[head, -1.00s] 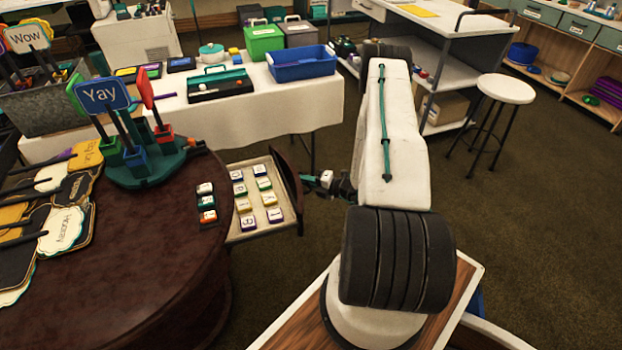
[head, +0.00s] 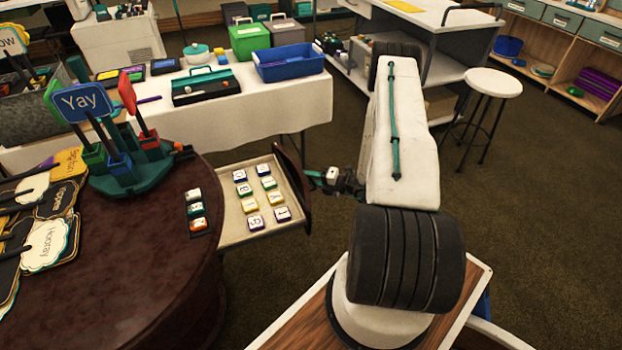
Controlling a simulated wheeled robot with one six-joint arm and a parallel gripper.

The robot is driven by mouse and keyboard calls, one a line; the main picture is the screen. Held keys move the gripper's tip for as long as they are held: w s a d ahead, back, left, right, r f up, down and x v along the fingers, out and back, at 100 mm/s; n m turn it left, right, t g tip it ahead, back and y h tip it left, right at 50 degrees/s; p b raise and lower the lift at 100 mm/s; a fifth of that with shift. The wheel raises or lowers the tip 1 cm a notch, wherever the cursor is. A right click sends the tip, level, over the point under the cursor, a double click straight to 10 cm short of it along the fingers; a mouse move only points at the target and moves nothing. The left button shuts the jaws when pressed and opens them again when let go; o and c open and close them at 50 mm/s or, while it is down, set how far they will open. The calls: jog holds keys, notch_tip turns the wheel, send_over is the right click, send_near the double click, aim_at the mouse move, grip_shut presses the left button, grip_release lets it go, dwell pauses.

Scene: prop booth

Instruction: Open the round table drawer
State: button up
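The dark round table (head: 130,275) fills the lower left of the head view. Its drawer (head: 236,215) is pulled out to the right, with a pale interior holding several coloured lettered blocks (head: 262,200). The drawer's dark curved front (head: 291,178) faces my arm. My gripper (head: 318,178) is at the outer side of that front, about mid-height. The drawer's handle cannot be made out, and the fingertips are too small and dark to tell whether they are closed on it.
Three blocks (head: 196,211) sit on the table edge beside the drawer. A white-clothed table (head: 300,112) is behind. A round stool (head: 494,83) stands right on open carpet.

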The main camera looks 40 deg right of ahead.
jog(key=shift+s+d, duration=0.1)
jog(key=v, duration=0.7)
jog(key=shift+s, duration=0.25)
jog(key=shift+d, duration=0.1)
